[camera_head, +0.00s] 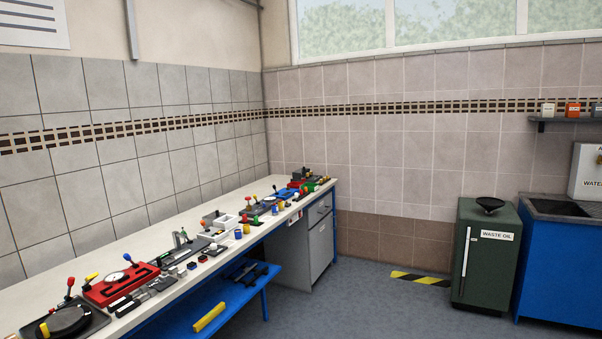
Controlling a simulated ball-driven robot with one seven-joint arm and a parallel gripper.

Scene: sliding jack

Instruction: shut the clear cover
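I cannot make out a clear cover in this view; if it is on the bench, it is too small or see-through to tell. A long white workbench (50,285) runs along the left wall and bears several small devices. Nearest are a black round device (68,320) with a red-knobbed lever and a red device (125,287) with a white dial. A dark plate with a grey upright mechanism (182,245) stands further along, and more coloured devices sit towards the far end. My gripper is not in view.
A blue lower shelf (235,302) under the bench holds a yellow bar (209,317). A grey drawer cabinet (320,248) stands at the bench's far end. A green waste oil cabinet (485,270) and a blue sink cabinet (560,268) stand right. The grey floor between is open.

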